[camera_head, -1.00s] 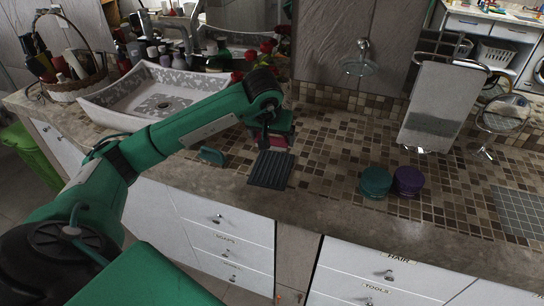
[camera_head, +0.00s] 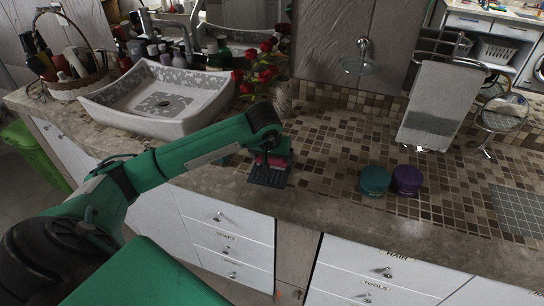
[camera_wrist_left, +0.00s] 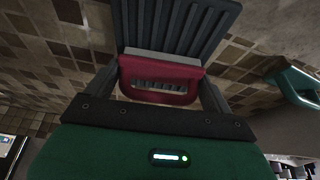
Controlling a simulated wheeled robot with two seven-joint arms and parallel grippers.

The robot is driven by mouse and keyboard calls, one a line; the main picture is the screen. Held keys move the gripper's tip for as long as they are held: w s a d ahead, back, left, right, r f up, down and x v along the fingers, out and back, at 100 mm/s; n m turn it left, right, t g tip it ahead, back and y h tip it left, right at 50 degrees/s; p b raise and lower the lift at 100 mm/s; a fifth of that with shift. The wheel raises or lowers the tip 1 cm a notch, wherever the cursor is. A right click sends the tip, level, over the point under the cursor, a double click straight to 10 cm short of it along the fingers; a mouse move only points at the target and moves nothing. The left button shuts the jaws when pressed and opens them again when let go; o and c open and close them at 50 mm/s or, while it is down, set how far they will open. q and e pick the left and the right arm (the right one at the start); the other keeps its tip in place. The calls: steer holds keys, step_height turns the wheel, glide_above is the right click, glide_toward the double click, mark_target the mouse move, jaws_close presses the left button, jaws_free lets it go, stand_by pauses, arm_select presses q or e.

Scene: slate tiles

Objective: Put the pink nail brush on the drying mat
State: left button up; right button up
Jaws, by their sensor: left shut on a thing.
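My left gripper (camera_head: 270,163) is shut on the pink nail brush (camera_wrist_left: 160,88), a dark pinkish-red block with a handle opening. The brush (camera_head: 274,160) is over the drying mat (camera_head: 268,182), a dark ribbed rectangle near the counter's front edge. In the left wrist view the brush sits between the two fingers, with the mat (camera_wrist_left: 190,22) beyond it. I cannot tell whether the brush touches the mat. My gripper and the brush hide the mat's far part. My right gripper is not in view.
A green brush-like thing (camera_wrist_left: 298,86) lies beside the mat, mostly hidden behind my arm in the head view. A teal jar (camera_head: 374,180) and a purple jar (camera_head: 407,179) stand to the right. The sink (camera_head: 160,98) and a rose vase (camera_head: 281,97) are behind.

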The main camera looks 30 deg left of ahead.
mark_target(271, 163)
arm_select(q)
steer(key=shift+f, duration=0.2)
steer(key=o, duration=0.8)
steer(key=shift+r, duration=0.3)
steer(key=v, duration=0.4)
steer(key=shift+r, duration=0.15)
steer(key=b+v, duration=0.1)
steer(key=v, duration=0.6)
steer(key=shift+s+d+r, duration=0.1)
steer(key=shift+s+r, duration=0.1)
steer(key=shift+r, duration=0.05)
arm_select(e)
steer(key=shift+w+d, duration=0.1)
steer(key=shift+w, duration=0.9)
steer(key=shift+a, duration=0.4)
